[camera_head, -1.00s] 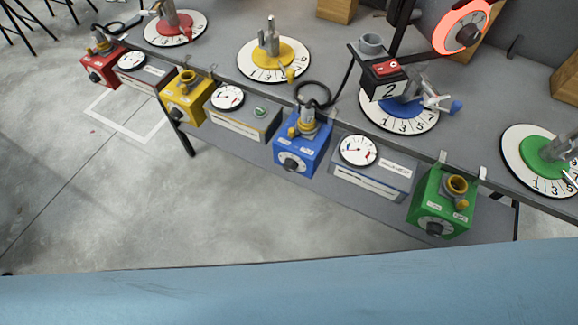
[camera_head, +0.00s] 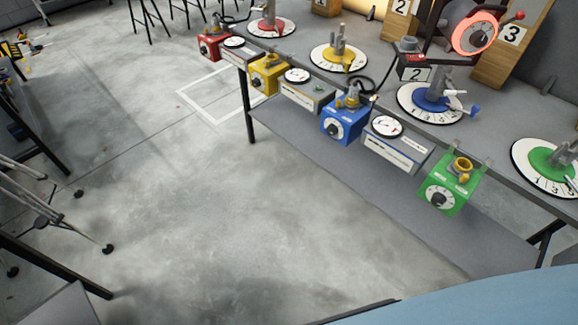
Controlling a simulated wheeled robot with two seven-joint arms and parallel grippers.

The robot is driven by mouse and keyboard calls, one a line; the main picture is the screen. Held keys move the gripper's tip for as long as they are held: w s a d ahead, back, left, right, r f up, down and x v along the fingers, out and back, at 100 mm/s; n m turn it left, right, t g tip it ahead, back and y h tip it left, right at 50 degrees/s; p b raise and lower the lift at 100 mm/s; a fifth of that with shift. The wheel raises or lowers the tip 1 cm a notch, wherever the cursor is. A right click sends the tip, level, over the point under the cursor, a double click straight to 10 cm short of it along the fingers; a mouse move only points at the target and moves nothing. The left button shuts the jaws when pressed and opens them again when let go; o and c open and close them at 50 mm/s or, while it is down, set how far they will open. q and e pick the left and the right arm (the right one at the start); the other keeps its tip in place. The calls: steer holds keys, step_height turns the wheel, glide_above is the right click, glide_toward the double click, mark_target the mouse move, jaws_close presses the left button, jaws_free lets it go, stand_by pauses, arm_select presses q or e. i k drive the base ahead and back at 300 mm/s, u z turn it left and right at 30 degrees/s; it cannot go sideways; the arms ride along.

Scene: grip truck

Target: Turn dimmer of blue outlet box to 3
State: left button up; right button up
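The blue outlet box (camera_head: 344,123) hangs at the front edge of the table, right of the middle. Its dimmer (camera_head: 335,130) is a dark round knob with a pale dial on the front face. The dial's numbers are too small to read, so I cannot tell its setting. A grey and yellow plug (camera_head: 352,98) stands on top of the box, with a black cable running from it. Neither of my grippers shows in the head view.
Red (camera_head: 212,44), yellow (camera_head: 266,75) and green (camera_head: 445,190) outlet boxes hang along the same edge, with gauge boxes (camera_head: 395,146) between them. Numbered turntables (camera_head: 430,104) stand on the table (camera_head: 380,60). A lower shelf (camera_head: 400,215) lies beneath. Tripod legs (camera_head: 60,215) stand left. The floor (camera_head: 200,230) between is clear.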

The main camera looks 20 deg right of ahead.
mark_target(331, 129)
steer(key=u, duration=0.35)
steer(key=i, duration=0.95)
steer(key=z, duration=0.7)
